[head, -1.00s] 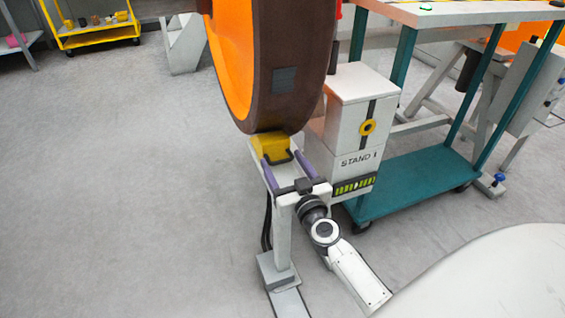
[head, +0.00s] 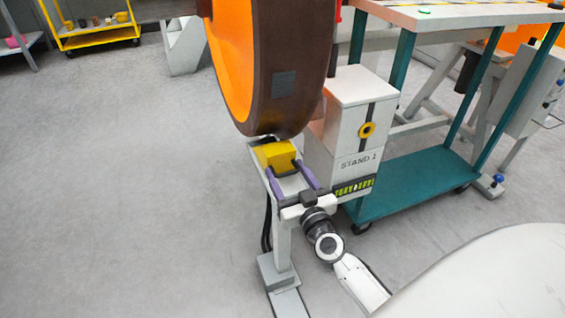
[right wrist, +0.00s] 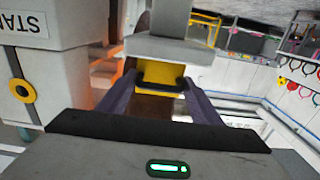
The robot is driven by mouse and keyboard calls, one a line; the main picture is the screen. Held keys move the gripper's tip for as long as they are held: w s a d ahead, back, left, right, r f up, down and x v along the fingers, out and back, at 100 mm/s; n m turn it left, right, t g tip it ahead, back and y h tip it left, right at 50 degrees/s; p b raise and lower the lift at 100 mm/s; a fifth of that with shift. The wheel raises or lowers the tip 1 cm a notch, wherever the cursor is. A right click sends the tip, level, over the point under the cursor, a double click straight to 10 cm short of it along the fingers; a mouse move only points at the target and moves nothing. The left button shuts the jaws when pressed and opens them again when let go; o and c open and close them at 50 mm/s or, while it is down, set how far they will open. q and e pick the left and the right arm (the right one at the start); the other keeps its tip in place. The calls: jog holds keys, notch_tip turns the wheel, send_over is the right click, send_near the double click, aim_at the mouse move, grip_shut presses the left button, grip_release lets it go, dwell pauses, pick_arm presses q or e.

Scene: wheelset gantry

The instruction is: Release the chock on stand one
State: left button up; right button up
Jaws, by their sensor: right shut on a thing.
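The yellow chock (head: 276,154) sits on the narrow top of the pale stand (head: 283,235), just below the orange-and-brown wheel (head: 300,60). A small gap shows between the chock and the wheel's rim. My right gripper (head: 286,172), with purple fingers, is shut on the chock's dark handle from the near side. In the right wrist view the chock (right wrist: 162,73) and its dark handle (right wrist: 160,88) lie between the finger ends. The white box (head: 355,140) labelled STAND 1 stands right beside it. My left gripper is not in view.
A teal-framed cart (head: 410,195) stands right of the box. A yellow shelf trolley (head: 95,35) is at the far left back. Grey floor (head: 130,200) to the left is clear. A pale rounded surface fills the lower right corner.

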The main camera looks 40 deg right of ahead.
jog(key=shift+v, duration=1.25)
jog(key=shift+s+d+f, duration=0.1)
jog(key=shift+d, duration=0.05)
jog(key=o, duration=1.1)
jog(key=shift+o, duration=0.6)
jog(key=shift+s, duration=0.1)
jog(key=shift+s, duration=0.3)
jog(key=p+v, duration=0.1)
jog(key=v, duration=0.8)
jog(key=shift+s+a, duration=0.25)
jog(key=shift+s, duration=0.05)
